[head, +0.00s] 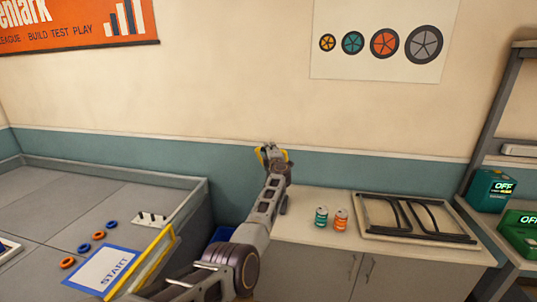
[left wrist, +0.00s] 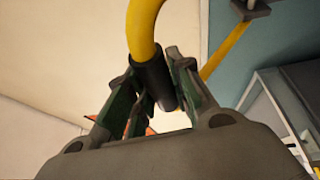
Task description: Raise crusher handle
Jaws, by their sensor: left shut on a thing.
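The crusher handle is a yellow curved bar (left wrist: 146,22) with a black grip (left wrist: 153,80) in the left wrist view. My left gripper (left wrist: 150,95) is shut around the black grip, with a green-lined finger on each side. In the head view my left gripper (head: 271,153) is raised in front of the wall above the cabinet's left end. A little yellow of the handle (head: 259,155) shows beside it there. The rest of the crusher is mostly hidden behind my arm. My right gripper is not in view.
A teal can (head: 321,217) and an orange can (head: 341,219) stand on the cabinet top (head: 300,230). A framed tray with dark bars (head: 418,218) lies to their right. A walled play field (head: 60,200) is at the left. A blue bin (head: 222,234) is partly hidden behind my arm.

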